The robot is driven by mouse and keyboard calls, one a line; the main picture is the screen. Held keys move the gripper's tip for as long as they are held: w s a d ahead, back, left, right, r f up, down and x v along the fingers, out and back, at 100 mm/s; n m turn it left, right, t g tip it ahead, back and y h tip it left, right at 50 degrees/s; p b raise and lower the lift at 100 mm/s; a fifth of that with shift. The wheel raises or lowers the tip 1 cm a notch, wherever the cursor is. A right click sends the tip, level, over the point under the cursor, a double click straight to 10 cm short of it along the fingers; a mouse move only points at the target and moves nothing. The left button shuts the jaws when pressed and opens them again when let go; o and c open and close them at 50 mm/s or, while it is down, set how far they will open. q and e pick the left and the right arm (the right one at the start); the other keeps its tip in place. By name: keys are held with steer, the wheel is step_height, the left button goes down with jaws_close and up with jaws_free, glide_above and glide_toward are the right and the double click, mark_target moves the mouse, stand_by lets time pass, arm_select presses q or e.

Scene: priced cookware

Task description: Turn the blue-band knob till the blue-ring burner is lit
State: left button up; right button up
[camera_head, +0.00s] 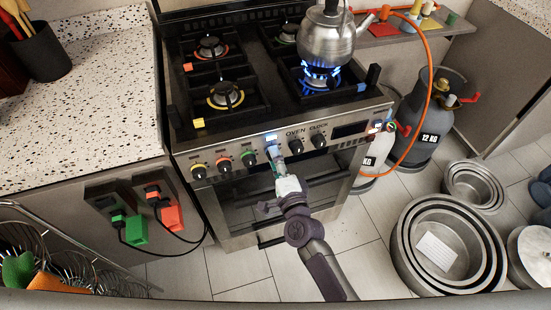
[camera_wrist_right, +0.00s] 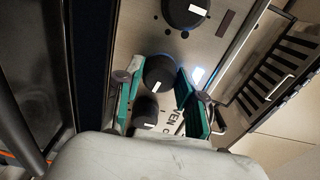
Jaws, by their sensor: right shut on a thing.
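The stove (camera_head: 285,120) has a row of knobs on its front. My right gripper (camera_head: 274,158) is shut on the blue-band knob, below a bright blue-white marker (camera_head: 271,138); the fingers mostly hide the knob in the head view. In the right wrist view, this dark knob (camera_wrist_right: 160,74) is between the green finger pads of my right gripper (camera_wrist_right: 158,92). The front right burner (camera_head: 320,80) has blue flames around it, and a blue tag (camera_head: 362,87) sits beside it. Its ring is hard to make out under the flames. My left gripper is not in view.
A steel kettle (camera_head: 327,38) stands over the flames. Other knobs (camera_head: 222,164) flank the held one. An orange hose (camera_head: 426,75) runs to a gas cylinder (camera_head: 428,120) at the right. Nested pans (camera_head: 400,240) lie on the floor. A speckled counter (camera_head: 90,100) is at the left.

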steer(key=o, duration=1.1)
steer(key=shift+o, duration=0.2)
steer(key=v, duration=1.2)
